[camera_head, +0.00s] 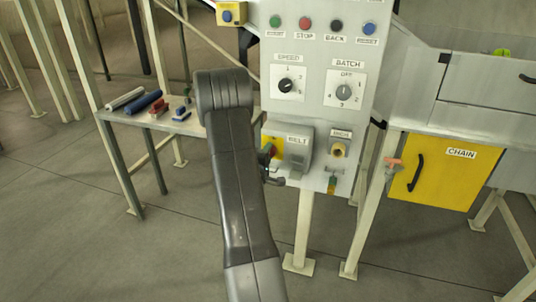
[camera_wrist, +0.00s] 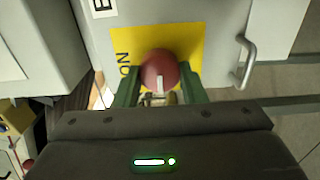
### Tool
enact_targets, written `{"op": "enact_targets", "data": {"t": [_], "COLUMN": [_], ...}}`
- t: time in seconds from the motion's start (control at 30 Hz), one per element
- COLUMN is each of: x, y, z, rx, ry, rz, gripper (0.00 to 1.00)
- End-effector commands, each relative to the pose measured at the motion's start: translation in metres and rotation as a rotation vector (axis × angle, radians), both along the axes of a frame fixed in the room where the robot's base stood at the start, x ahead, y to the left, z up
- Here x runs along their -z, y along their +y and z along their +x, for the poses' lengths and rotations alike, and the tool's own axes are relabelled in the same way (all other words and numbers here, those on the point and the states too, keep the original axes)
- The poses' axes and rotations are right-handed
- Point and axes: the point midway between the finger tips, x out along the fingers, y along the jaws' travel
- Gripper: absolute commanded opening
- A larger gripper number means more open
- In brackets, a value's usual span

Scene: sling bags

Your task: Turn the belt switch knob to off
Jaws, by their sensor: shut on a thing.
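The belt switch knob (camera_wrist: 160,68) is round and red, with a pale mark on its lower edge in the wrist view. It sits on a yellow plate (camera_wrist: 190,40) with "ON" at the left of the plate in that view; no "off" word is visible. My gripper (camera_wrist: 158,85) has its green fingers on both sides of the knob, shut on it. My arm and gripper partly hide the knob there.
The grey panel also carries a SPEED dial (camera_head: 287,86), a BATCH dial (camera_head: 344,92) and several push buttons. A metal handle (camera_wrist: 244,62) is right of the plate. A side shelf (camera_head: 190,126) holds small items at the left. A yellow CHAIN door (camera_head: 437,180) is at the right.

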Motion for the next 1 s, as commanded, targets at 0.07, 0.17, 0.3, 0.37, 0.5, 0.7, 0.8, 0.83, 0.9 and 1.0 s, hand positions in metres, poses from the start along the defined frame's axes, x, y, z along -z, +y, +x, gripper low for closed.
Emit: {"op": "enact_targets", "data": {"t": [0.07, 0.17, 0.3, 0.37, 0.5, 0.7, 0.8, 0.83, 0.9, 1.0], "x": [0.000, 0.000, 0.000, 0.000, 0.000, 0.001, 0.001, 0.001, 0.001, 0.001], "y": [0.000, 0.000, 0.000, 0.000, 0.002, 0.013, 0.020, 0.023, 0.027, 0.034], "z": [0.000, 0.000, 0.000, 0.000, -0.005, -0.035, -0.058, -0.065, -0.080, -0.099], "rx": [-0.002, -0.001, -0.001, -0.001, -0.001, -0.004, -0.005, -0.006, -0.005, -0.005], "ry": [0.001, 0.000, 0.000, 0.000, 0.000, 0.002, 0.003, 0.003, 0.003, 0.001], "rz": [-0.002, -0.001, -0.001, 0.000, 0.000, -0.002, -0.001, -0.001, -0.001, -0.001], "gripper": [0.45, 0.59, 0.59, 0.59, 0.59, 0.59, 0.59, 0.59, 0.59, 0.59]}}
